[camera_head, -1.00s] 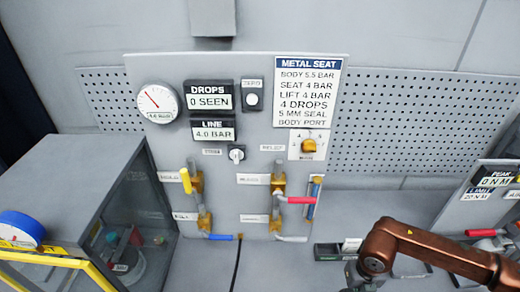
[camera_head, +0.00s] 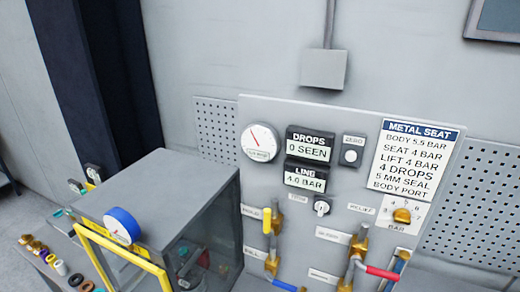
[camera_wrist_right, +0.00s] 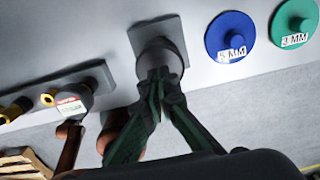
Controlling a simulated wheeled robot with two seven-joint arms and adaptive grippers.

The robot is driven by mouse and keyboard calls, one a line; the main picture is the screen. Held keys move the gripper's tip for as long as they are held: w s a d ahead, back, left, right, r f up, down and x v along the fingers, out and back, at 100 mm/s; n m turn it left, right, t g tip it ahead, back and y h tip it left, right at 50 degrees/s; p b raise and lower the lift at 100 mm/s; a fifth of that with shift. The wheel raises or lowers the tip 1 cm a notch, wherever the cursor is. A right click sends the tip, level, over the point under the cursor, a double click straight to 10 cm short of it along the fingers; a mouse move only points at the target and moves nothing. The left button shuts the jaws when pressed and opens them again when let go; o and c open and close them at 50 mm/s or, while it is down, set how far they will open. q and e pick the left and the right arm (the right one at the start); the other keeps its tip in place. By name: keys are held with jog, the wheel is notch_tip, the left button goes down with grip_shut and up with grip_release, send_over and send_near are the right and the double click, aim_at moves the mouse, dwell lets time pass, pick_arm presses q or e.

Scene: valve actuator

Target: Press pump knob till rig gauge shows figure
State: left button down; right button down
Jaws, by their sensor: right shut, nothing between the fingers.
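In the right wrist view, my right gripper (camera_wrist_right: 158,76) is shut and empty. Its fingertips are at the face of a grey round knob (camera_wrist_right: 157,52) on a dark square plate, likely the pump knob; I cannot tell whether they touch it. The rig gauge (camera_head: 259,142) is a white dial with a red needle pointing up and left on the grey panel (camera_head: 350,118) in the head view. Its small figure is too blurred to read. The line display (camera_head: 305,177) below it reads 4.0 BAR. My left gripper is in neither view now.
The drops display (camera_head: 309,145) reads 0 SEEN. A metal seat card (camera_head: 412,160) lists BODY 5.5, SEAT 4 and LIFT 4 BAR. Blue (camera_wrist_right: 230,38) and green (camera_wrist_right: 296,20) discs sit right of the knob.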

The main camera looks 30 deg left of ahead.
jog(key=shift+f, duration=0.25)
dwell(0.6)
jog(key=shift+f+b, duration=2.95)
jog(key=shift+f, duration=0.3)
jog(key=shift+r, duration=0.2)
jog(key=shift+r+p, duration=1.65)
jog(key=shift+r, duration=1.7)
jog(key=shift+f, duration=0.2)
jog(key=shift+f+b, duration=1.5)
jog(key=shift+f, duration=0.1)
jog(key=shift+r+p, duration=0.7)
jog(key=shift+r, duration=1.05)
